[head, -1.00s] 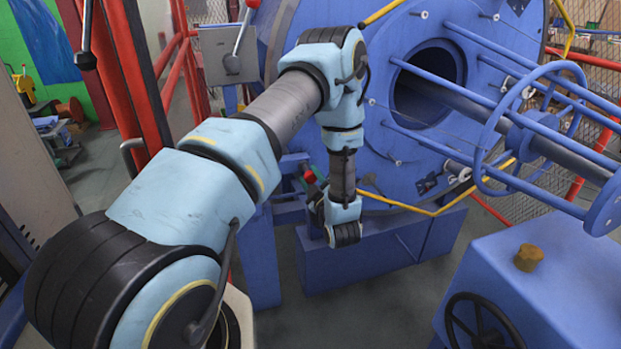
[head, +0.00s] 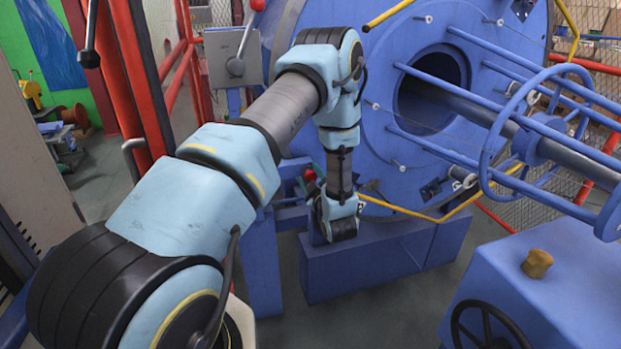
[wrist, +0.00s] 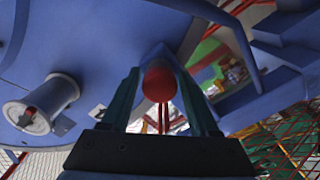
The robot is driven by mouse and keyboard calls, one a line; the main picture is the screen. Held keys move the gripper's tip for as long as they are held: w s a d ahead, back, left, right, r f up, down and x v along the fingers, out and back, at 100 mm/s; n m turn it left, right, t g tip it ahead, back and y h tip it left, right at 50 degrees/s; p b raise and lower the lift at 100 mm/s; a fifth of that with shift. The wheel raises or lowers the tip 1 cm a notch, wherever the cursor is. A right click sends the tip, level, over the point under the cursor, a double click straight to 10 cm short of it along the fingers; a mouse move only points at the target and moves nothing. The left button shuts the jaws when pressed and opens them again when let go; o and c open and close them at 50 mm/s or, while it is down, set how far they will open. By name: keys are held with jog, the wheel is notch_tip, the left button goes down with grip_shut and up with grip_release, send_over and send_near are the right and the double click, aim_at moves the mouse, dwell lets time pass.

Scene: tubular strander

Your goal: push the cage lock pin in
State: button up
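The lock pin's round red knob (wrist: 159,82) is in the middle of the wrist view, in front of a blue bracket on the machine. My gripper (wrist: 160,85) has two dark green fingers, one on each side of the knob. The fingers stand apart, with narrow gaps beside the knob; I cannot tell whether either touches it. The pin's shaft is hidden behind the knob. In the head view a small red spot, likely this knob (head: 309,176), shows left of my wrist. My gripper is mostly hidden there.
The large blue disc (head: 400,170) with rods and a blue ring (head: 490,130) fills the right. A yellow bar (head: 400,210) runs below it. A blue box with a handwheel (head: 485,325) is at lower right. Red posts (head: 140,90) stand left. Grey floor is open between.

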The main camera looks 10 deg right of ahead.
aim_at(308, 177)
jog(key=shift+o, duration=0.9)
jog(key=s+d+b, duration=0.1)
jog(key=s+b, duration=0.1)
jog(key=s, duration=0.8)
jog(key=shift+s+d+b, duration=0.2)
jog(key=shift+s+b, duration=0.2)
jog(key=shift+w, duration=0.1)
jog(key=w+g, duration=0.1)
jog(key=w+a+r+m+g+h, duration=0.1)
jog(key=w, duration=0.1)
jog(key=w+a+r+g, duration=0.1)
jog(key=w, duration=0.1)
jog(key=shift+g+p, duration=0.3)
jog(key=shift+p, duration=0.1)
jog(key=s+a+r+m+g, duration=0.3)
jog(key=s+a+g, duration=0.1)
jog(key=s+a, duration=0.2)
jog(key=s+a+r+m+g+h+p, duration=0.1)
jog(key=s+a+r+m+g, duration=0.3)
jog(key=s+a, duration=0.2)
jog(key=s+a+r+m+g+p, duration=0.1)
jog(key=s+a+r+m+g, duration=0.2)
jog(key=s+a, duration=0.3)
jog(key=shift+s+a+r+m+g, duration=0.25)
jog(key=shift+a+r+g, duration=0.3)
jog(key=shift+a+g, duration=0.35)
